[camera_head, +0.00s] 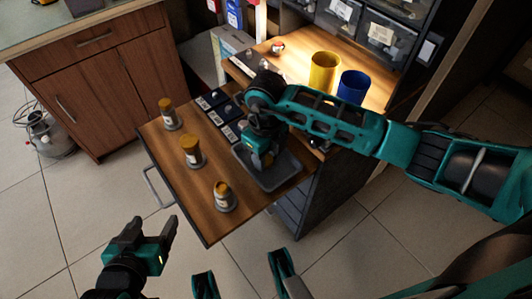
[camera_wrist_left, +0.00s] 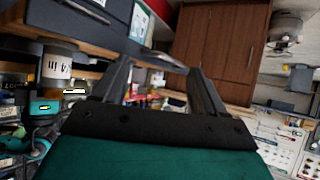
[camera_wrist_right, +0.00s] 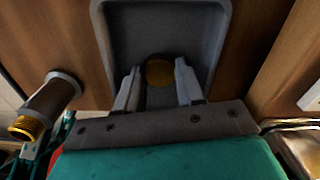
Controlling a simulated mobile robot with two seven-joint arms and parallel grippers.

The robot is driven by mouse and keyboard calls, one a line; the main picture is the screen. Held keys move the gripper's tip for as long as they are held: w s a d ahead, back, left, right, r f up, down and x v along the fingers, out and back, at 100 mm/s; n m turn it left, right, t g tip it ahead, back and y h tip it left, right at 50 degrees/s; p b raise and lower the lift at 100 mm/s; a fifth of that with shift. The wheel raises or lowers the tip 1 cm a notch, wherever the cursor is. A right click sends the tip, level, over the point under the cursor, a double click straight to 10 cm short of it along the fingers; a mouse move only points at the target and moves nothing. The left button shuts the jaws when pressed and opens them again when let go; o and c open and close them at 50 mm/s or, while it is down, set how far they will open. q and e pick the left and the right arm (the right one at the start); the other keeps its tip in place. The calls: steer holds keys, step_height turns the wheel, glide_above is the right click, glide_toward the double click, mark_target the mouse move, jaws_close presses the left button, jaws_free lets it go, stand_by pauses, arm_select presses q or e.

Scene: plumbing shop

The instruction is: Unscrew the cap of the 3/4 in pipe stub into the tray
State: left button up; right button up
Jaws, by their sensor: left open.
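A brass-coloured cap (camera_wrist_right: 158,72) lies in the grey tray (camera_wrist_right: 108,45), seen between the fingertips of my right gripper (camera_wrist_right: 156,88). The fingers stand apart, with small gaps beside the cap. In the head view, my right gripper (camera_head: 262,158) points down over the tray (camera_head: 288,184) and hides the cap. The nearest pipe stub (camera_head: 225,197) stands upright with a narrow brass top; it looks uncapped, with a threaded end in the right wrist view (camera_wrist_right: 42,108). A stub label (camera_wrist_left: 57,68) in the left wrist view seems to read 3/4 in. My left gripper (camera_head: 155,232) is open and empty, off the drawer's front.
Two other stubs with wide brass caps, one middle (camera_head: 192,152) and one far (camera_head: 168,114), stand on the wooden drawer surface (camera_head: 200,213). Dark labelled cards (camera_head: 222,118) lie beside them. A yellow cup (camera_head: 323,72) and a blue cup (camera_head: 352,86) stand behind my right arm.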

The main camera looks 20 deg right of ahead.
steer(key=o, duration=0.4)
steer(key=shift+r, duration=0.1)
step_height(320, 180, up, 12)
steer(key=p, duration=0.3)
steer(key=shift+r, duration=0.1)
